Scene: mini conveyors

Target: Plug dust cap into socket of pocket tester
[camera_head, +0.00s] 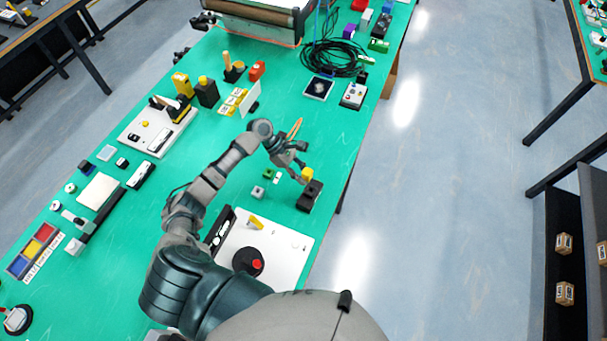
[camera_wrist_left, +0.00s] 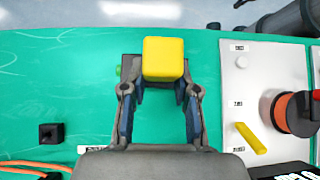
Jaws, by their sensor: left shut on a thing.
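A yellow block-shaped piece (camera_head: 307,174), which looks like the dust cap, is at the tips of my left gripper (camera_head: 299,171). In the wrist view the yellow piece (camera_wrist_left: 163,58) sits between the two fingertips of my left gripper (camera_wrist_left: 160,92), which is shut on it. A black box (camera_head: 310,195), possibly the pocket tester, stands on the green table directly below the yellow piece in the head view. I cannot tell whether they touch. The box's socket cannot be made out. My right gripper is in neither view.
A white board (camera_head: 290,243) with a red-and-black reel (camera_head: 248,262) and a yellow piece (camera_head: 257,222) lies nearer. Small green (camera_head: 268,173) and grey (camera_head: 257,191) blocks stand left of the black box. The table's right edge is close to the box. Black cable coils (camera_head: 335,57) lie farther back.

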